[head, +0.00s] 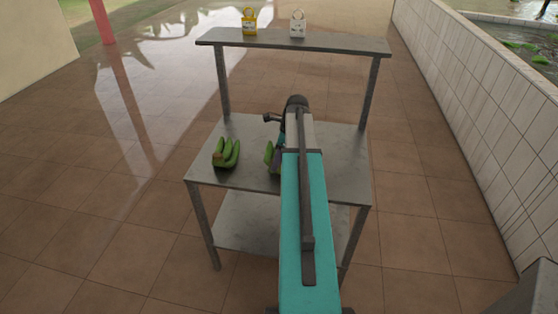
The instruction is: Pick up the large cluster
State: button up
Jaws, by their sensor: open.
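Two green banana-like clusters lie on the grey metal table. The left cluster (226,153) is in full view near the table's left side, with several fingers curving upward. The other cluster (269,155) is near the middle, its right part hidden behind my arm. I cannot tell which is larger, because the second is partly covered. My teal arm reaches over the table from the front. My gripper (278,158) is mostly hidden by the arm; a small grey part seems to show right beside the middle cluster. It is open, and I see nothing held; contact cannot be made out.
The table (340,175) has a lower shelf (240,228) and a raised back shelf (340,42) on posts. A yellow bag-like item (249,25) and a white one (297,27) stand on the raised shelf. A tiled wall (480,100) runs along the right. Floor at left is clear.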

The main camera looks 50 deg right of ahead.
dwell(0.4)
grip_shut()
jog(key=shift+r, duration=0.1)
jog(key=shift+r, duration=0.2)
jog(key=shift+w+b+v, duration=0.15)
jog(key=shift+b+v, duration=0.25)
jog(key=shift+v, duration=0.35)
jog(key=shift+w+b+v, duration=0.2)
jog(key=shift+b+v, duration=0.2)
jog(key=shift+v, duration=0.3)
jog(key=s+d+r+b, duration=0.1)
jog(key=s+b, duration=0.3)
jog(key=s, duration=1.1)
jog(key=shift+s+d+r, duration=0.4)
jog(key=shift+s, duration=0.1)
